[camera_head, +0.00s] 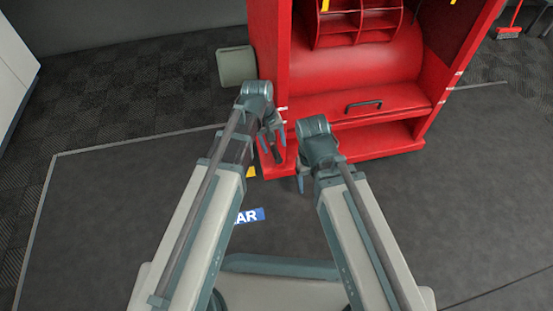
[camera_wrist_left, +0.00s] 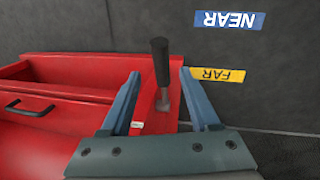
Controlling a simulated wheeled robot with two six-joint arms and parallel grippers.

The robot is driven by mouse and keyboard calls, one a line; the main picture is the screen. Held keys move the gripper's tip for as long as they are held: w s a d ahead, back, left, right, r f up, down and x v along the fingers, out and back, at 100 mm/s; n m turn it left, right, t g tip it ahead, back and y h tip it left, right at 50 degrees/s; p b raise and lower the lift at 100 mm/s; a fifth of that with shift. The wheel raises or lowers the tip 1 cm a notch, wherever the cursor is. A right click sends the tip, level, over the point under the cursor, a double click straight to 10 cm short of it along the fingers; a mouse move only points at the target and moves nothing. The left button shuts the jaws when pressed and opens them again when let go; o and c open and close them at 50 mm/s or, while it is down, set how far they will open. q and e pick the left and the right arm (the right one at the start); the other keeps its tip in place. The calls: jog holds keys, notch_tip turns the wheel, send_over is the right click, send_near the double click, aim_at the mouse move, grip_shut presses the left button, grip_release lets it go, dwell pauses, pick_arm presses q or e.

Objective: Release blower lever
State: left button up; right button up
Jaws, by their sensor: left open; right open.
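The lever (camera_wrist_left: 161,68) has a black grip and stands on the end face of the red blower housing (camera_wrist_left: 150,112) in the left wrist view. My left gripper (camera_wrist_left: 157,88) is open, with its two blue fingers on either side of the lever and apart from it. In the head view my left gripper (camera_head: 271,145) is beside the left post of the red machine (camera_head: 350,60); the lever is hard to make out there. My right gripper (camera_head: 308,180) is open and empty, in front of the machine's lower left part.
A black handle (camera_head: 363,104) is on the machine's red drawer front. A blue NEAR label (camera_wrist_left: 229,20) and a yellow FAR label (camera_wrist_left: 217,77) lie on the dark floor. A grey-green box (camera_head: 236,66) stands left of the machine.

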aim_at(278, 152)
pick_arm(q)
jog(key=f+b, duration=0.1)
jog(key=f, duration=0.1)
jog(key=f+b, duration=0.1)
jog(key=b, duration=0.1)
jog(key=d+f+b, duration=0.1)
jog(key=f, duration=0.1)
jog(key=shift+w+f, duration=0.2)
jog(key=shift+f, duration=0.1)
jog(key=shift+c, duration=0.2)
jog(key=c, duration=0.9)
grip_shut()
jog(key=shift+w+d+r, duration=0.1)
jog(key=shift+w+r, duration=0.05)
